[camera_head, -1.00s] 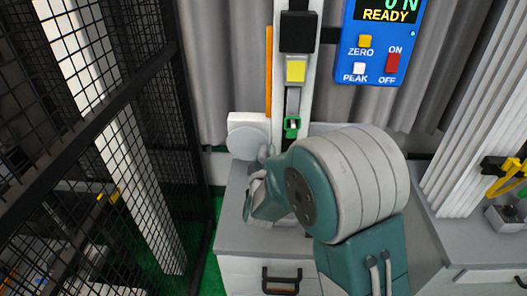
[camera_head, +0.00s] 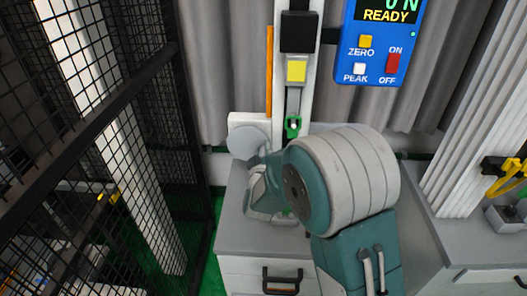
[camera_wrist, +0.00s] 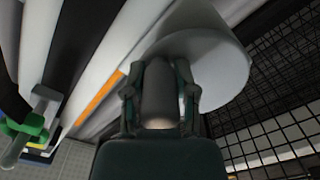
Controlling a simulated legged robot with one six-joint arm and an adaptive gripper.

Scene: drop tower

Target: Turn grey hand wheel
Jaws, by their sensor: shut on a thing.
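The grey hand wheel (camera_head: 243,142) is a smooth round disc on a white housing at the foot of the tower. In the wrist view the wheel (camera_wrist: 222,55) fills the upper middle, with a grey rounded handle (camera_wrist: 158,100) in front of it. My gripper (camera_wrist: 158,72) is shut on this handle, one dark finger on each side. In the head view my arm hides much of the gripper and the handle, just right of and below the disc.
The tower column (camera_head: 310,75) carries a black block, a yellow block (camera_head: 296,71) and a green clamp (camera_head: 292,127). A blue readout box (camera_head: 379,48) shows READY. Black mesh fencing (camera_head: 145,130) stands close on the left. A grey bench top (camera_head: 232,225) lies below.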

